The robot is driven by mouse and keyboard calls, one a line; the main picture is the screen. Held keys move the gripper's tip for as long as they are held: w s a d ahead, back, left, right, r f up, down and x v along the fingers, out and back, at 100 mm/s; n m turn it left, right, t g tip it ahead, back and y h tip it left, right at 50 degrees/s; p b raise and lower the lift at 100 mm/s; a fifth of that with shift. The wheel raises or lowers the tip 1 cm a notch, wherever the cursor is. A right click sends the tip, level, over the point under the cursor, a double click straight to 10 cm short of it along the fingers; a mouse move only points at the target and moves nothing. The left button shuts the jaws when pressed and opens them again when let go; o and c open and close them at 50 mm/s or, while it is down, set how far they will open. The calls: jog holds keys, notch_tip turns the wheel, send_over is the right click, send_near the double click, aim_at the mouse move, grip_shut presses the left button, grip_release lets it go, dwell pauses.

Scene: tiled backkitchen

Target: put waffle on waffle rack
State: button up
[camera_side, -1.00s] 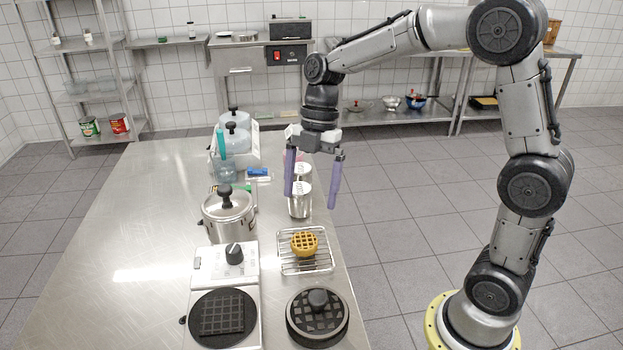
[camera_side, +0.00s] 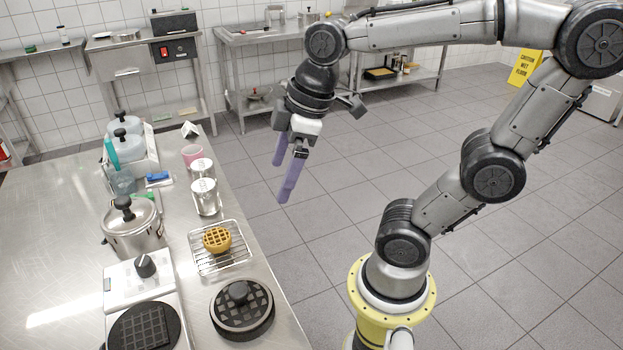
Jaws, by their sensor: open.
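The golden round waffle (camera_side: 217,239) lies on the wire waffle rack (camera_side: 234,259), near its middle. The rack stands on the steel table close to its right edge. My gripper (camera_side: 279,183) has two purple fingers pointing down. It is open and empty, in the air to the right of the table and apart from the waffle and the rack.
The waffle iron base (camera_side: 143,328) lies at the front left, with a round dark plate (camera_side: 242,310) beside it at the table edge. A lidded steel pot (camera_side: 132,227) stands left of the rack. The air above the rack is clear.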

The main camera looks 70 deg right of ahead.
jog(key=s+m, duration=0.1)
jog(key=m, duration=0.1)
jog(key=s+f+m+t, duration=0.1)
jog(key=s+m, duration=0.2)
jog(key=s, duration=0.1)
jog(key=shift+d+f+m+t+h, duration=0.3)
jog(key=shift+f+m+t, duration=0.05)
jog(key=shift+m+t, duration=0.05)
dwell(0.7)
jog(key=w+r+n+g, duration=0.1)
jog(key=w+r+n, duration=0.4)
jog(key=r, duration=0.6)
jog(key=w+d+r+n+g, duration=0.1)
jog(key=w+d+r+n, duration=0.2)
jog(key=w, duration=0.4)
jog(key=w+d+r+n+g, duration=0.1)
jog(key=w+d+r, duration=0.1)
jog(key=w+r, duration=0.45)
jog(key=w+d+f+g, duration=0.1)
jog(key=w+d+f, duration=0.25)
jog(key=w, duration=0.35)
jog(key=w+d+f+g, duration=0.1)
jog(key=w+d+f, duration=0.2)
jog(key=w+f, duration=0.25)
notch_tip(320, 180, down, 13)
jog(key=w+d, duration=0.1)
jog(key=w, duration=0.1)
jog(key=shift+d+g, duration=0.15)
jog(key=shift+g, duration=0.15)
